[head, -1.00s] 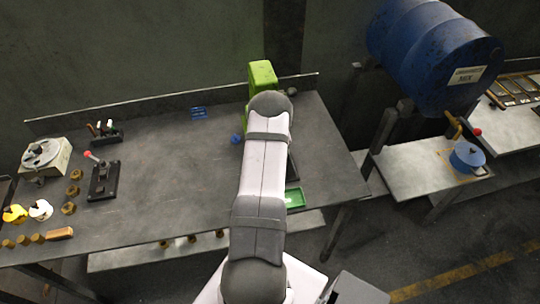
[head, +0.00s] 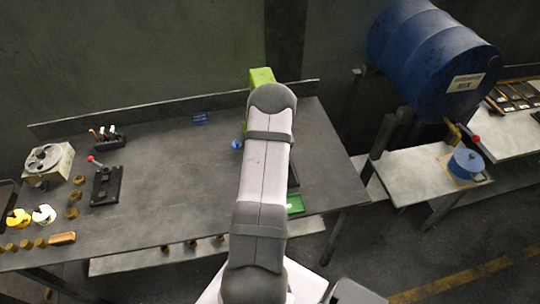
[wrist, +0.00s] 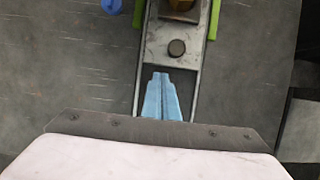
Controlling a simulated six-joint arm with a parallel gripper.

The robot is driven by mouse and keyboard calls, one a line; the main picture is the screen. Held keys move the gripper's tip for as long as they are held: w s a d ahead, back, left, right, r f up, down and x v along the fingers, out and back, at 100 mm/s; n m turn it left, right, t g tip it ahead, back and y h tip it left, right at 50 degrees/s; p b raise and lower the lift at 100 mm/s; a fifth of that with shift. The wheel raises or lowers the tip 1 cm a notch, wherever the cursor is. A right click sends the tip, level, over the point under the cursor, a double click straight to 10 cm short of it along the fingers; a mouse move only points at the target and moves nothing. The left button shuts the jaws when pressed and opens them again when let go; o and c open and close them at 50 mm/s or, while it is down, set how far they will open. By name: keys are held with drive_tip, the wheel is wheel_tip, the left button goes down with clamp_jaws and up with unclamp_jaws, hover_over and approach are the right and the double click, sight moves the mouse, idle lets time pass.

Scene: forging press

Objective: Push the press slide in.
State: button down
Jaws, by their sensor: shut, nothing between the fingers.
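The green press (head: 262,77) stands at the back of the bench in the head view, largely hidden behind my arm. In the wrist view, its slide (wrist: 158,42) is a grey metal plate with a dark round knob (wrist: 177,47), lying between two rails. A brass-coloured block (wrist: 181,12) sits at the far end of the slide, cut by the top edge. My gripper (wrist: 161,76) shows as blue fingers, shut and empty, between the rails just on the near side of the slide's front edge. I cannot tell if the tips touch it. The head view hides my gripper.
A blue object (wrist: 111,6) lies left of the press in the wrist view. A green tray (head: 295,204) is on the bench right of my arm. A lever fixture (head: 106,185) and brass nuts stand at left. The bench (head: 165,200) between is clear.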

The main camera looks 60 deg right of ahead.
drive_tip(key=shift+v, duration=2.35)
